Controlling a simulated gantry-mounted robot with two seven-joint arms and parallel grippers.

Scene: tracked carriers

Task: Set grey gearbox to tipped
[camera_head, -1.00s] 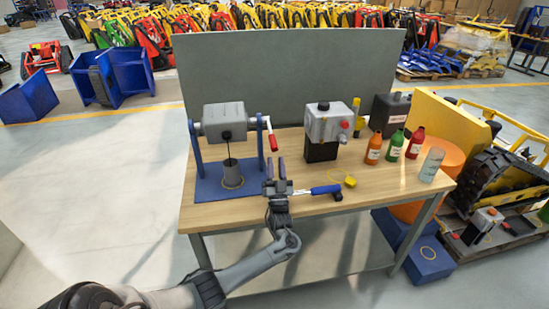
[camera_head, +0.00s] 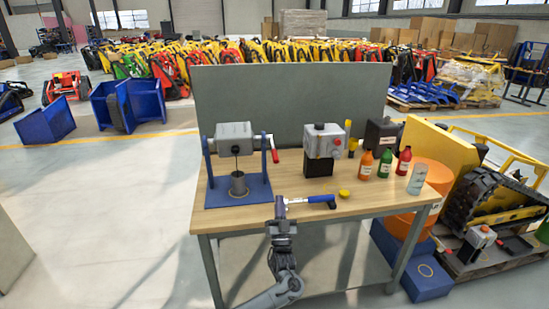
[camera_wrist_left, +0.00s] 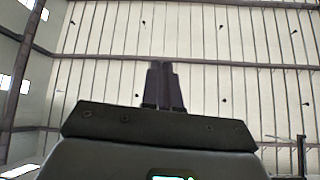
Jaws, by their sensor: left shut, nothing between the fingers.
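A grey box, which I take as the grey gearbox (camera_head: 234,131), hangs level between the two posts of a blue stand (camera_head: 208,195) at the table's left. A crank with a red handle (camera_head: 274,154) sticks out on its right side, hanging down. A grey cup (camera_head: 238,184) stands on the stand's base under it. My left gripper (camera_head: 280,207) is shut and empty at the table's front edge, below and right of the stand, apart from the gearbox. Its closed fingers (camera_wrist_left: 163,86) point up against the ceiling in the left wrist view. My right gripper is not in view.
A blue-handled tool (camera_head: 315,199) lies close to my left gripper. Another grey box (camera_head: 325,141) on a black block, a yellow cap (camera_head: 344,193), several bottles and a clear glass (camera_head: 417,179) stand to the right. A grey panel (camera_head: 290,95) closes the back.

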